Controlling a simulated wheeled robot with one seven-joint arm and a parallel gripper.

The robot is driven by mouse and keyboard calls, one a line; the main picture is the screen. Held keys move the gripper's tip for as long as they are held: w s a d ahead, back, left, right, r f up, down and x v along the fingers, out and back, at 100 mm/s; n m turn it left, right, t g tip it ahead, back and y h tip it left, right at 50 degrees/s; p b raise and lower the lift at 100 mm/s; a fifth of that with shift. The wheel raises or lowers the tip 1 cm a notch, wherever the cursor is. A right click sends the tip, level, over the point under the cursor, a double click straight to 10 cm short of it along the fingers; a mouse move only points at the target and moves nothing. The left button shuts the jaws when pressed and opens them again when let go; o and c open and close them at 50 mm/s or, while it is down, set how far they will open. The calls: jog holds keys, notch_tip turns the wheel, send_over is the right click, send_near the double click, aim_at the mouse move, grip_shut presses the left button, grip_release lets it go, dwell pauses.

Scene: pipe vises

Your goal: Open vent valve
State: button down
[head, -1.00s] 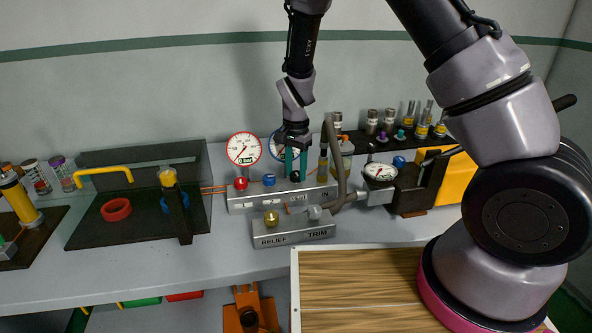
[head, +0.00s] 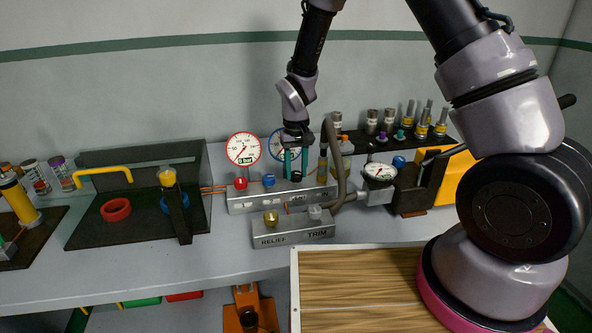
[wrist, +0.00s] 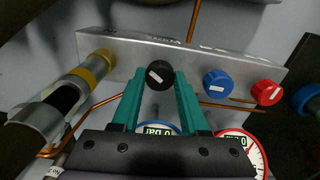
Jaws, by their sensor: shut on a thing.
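A silver manifold block (head: 238,206) sits on the bench with a red knob (head: 240,183), a blue knob (head: 269,180) and a black knob (head: 296,177) along its top. My gripper (head: 296,166) points down at the black knob. In the wrist view the two green fingers of my gripper (wrist: 160,82) are shut on the black knob (wrist: 159,75), one on each side. A slanted white mark shows on its face. The blue knob (wrist: 217,83) and red knob (wrist: 266,92) are clear of the fingers. No label on the black knob is readable.
A red-rimmed gauge (head: 243,149) and a blue-rimmed gauge (head: 278,146) stand behind the manifold, close to my gripper. A block marked RELIEF and TRIM (head: 292,236) lies in front. A grey hose (head: 338,165) curves at the right.

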aim_at(296, 173)
jog(key=n, duration=0.5)
jog(key=shift+n, duration=0.4)
dwell(0.3)
jog(key=shift+c, duration=2.1)
grip_release()
notch_tip(296, 173, up, 11)
jog(key=shift+f, duration=0.1)
